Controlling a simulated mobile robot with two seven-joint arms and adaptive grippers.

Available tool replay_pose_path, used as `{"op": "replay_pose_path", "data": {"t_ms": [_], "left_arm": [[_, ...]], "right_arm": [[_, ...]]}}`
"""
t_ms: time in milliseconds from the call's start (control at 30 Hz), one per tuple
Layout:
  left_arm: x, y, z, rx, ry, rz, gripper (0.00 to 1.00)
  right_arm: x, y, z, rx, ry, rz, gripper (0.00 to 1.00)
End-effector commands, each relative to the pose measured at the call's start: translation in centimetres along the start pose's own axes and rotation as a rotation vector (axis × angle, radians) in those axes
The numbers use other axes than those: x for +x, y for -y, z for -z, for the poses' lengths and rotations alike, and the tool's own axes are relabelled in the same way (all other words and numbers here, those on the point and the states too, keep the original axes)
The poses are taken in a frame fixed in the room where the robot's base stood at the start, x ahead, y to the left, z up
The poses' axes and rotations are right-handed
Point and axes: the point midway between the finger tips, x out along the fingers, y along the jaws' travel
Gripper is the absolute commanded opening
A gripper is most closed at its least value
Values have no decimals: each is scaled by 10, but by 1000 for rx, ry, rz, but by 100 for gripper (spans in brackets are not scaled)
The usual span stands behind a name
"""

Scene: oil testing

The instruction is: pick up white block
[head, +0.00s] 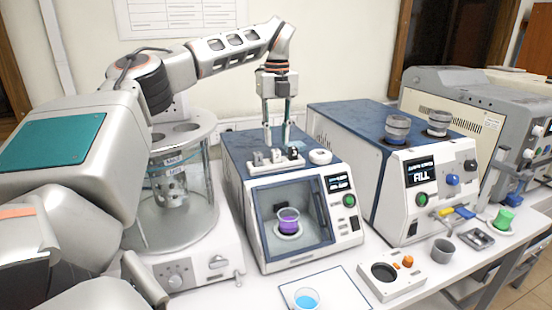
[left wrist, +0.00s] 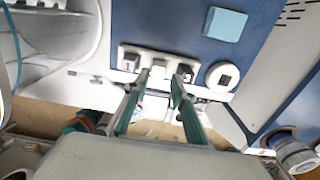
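A small white rack (head: 277,165) with several small blocks lies on the blue top of the middle machine. The white block (head: 277,155) is in the rack below my left gripper; it also shows between the fingertips in the left wrist view (left wrist: 159,69). My left gripper (head: 277,141) points down over the rack with its two teal fingers apart. In the left wrist view, the fingertips (left wrist: 161,75) are at the rack's edge. I cannot tell whether they touch the block. My right gripper is not in view.
A round white holder (head: 320,156) stands right of the rack. The machine's window shows a purple cup (head: 288,221). A second blue-topped machine (head: 348,120) stands to the right; a clear cylindrical vessel (head: 205,205) stands to the left. A blue-filled dish (head: 306,298) is in front.

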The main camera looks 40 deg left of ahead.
Motion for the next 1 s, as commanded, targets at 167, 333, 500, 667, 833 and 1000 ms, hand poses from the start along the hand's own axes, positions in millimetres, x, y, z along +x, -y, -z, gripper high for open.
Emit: {"op": "replay_pose_path", "data": {"t_ms": [167, 333, 500, 667, 833, 1000], "left_arm": [[23, -3, 1, 1, -2, -3, 25], [45, -4, 1, 2, -2, -1, 25], [53, -3, 1, 0, -1, 1, 25], [53, -3, 1, 0, 0, 1, 25], [53, -3, 1, 0, 0, 1, 0], [53, -3, 1, 0, 0, 1, 0]], "right_arm": [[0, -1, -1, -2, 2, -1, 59], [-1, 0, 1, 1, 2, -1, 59], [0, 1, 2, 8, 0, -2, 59], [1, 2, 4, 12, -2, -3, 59], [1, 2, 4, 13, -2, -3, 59], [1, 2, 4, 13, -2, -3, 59]]}}
